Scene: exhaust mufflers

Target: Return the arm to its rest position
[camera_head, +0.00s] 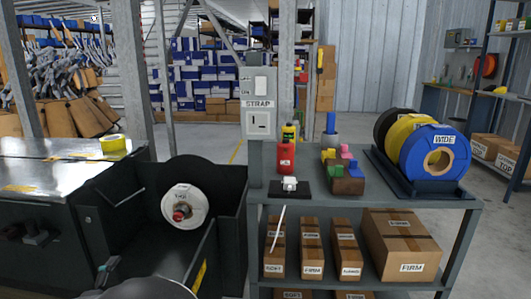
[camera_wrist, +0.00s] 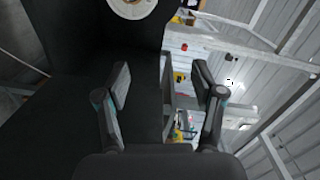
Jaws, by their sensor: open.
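In the wrist view my gripper (camera_wrist: 161,70) is open, with its two dark fingers spread apart and nothing between them. A large black surface fills the left and middle behind the fingers. The black roll with a white labelled hub (camera_head: 184,207) sits in the dark machine housing (camera_head: 232,245) left of centre in the head view. A pale ring-shaped hub (camera_wrist: 132,8) shows at the top edge of the wrist view, apart from the fingers.
A grey workbench (camera_head: 330,205) stands right of the housing. It bears a red bottle (camera_head: 286,158), coloured blocks (camera_head: 345,170) and a rack of large rolls (camera_head: 437,152). Cartons (camera_head: 400,245) fill its lower shelf. A STRAP switch box (camera_head: 258,103) stands on a post. Open floor lies behind.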

